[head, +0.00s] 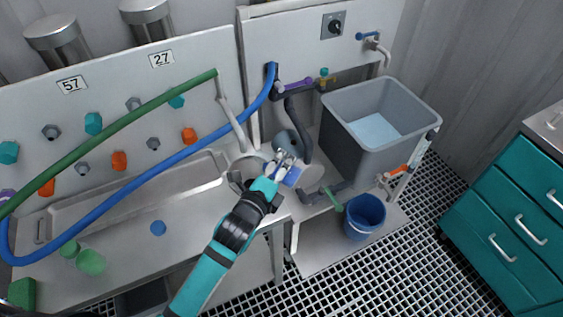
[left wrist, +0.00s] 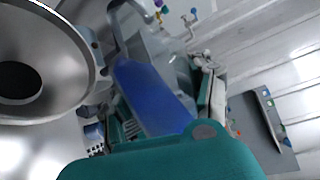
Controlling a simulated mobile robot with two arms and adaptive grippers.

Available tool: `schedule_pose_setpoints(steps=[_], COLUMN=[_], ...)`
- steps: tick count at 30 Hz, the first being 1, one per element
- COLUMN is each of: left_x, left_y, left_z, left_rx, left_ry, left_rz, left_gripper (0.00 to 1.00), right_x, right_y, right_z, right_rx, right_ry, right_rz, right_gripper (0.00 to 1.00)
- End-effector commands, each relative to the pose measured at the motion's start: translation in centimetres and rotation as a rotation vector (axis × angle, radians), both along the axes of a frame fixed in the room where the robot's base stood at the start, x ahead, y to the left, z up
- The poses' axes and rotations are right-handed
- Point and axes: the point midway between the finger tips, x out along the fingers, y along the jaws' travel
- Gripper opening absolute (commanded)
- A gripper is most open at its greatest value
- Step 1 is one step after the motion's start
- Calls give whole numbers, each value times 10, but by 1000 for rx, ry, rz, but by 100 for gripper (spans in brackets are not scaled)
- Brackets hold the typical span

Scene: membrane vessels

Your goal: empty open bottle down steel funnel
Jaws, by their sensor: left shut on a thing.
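My left gripper (head: 285,160) is shut on a blue bottle (head: 292,177), which shows beside the fingers. In the left wrist view the bottle (left wrist: 150,95) is a deep blue, partly clear body held in front of the teal gripper housing. Its mouth is hard to make out, and I cannot tell its exact tilt. The steel funnel (left wrist: 45,60) fills the left of the left wrist view, with its wide cone and dark hole beside the bottle, apart from it in the picture. In the head view the gripper and arm partly hide the funnel (head: 245,166). My right gripper is not in view.
A grey tank (head: 350,135) with pale blue liquid stands right of the gripper. A blue bucket (head: 364,217) sits low in front of it. Green (head: 130,115) and blue (head: 150,172) hoses cross the bench at left. A teal drawer cabinet (head: 510,220) stands far right.

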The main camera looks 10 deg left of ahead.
Motion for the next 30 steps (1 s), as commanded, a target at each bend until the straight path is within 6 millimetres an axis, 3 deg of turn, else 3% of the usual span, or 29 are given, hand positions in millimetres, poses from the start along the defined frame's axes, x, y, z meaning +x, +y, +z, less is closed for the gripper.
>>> schedule_pose_setpoints(steps=[30], left_x=[7], left_y=[18], left_z=[13], left_rx=[-165], left_ry=[56], left_rz=[-1], left_gripper=[0], right_x=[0], right_y=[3], right_z=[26], right_rx=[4], right_ry=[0], right_rz=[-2], right_gripper=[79])
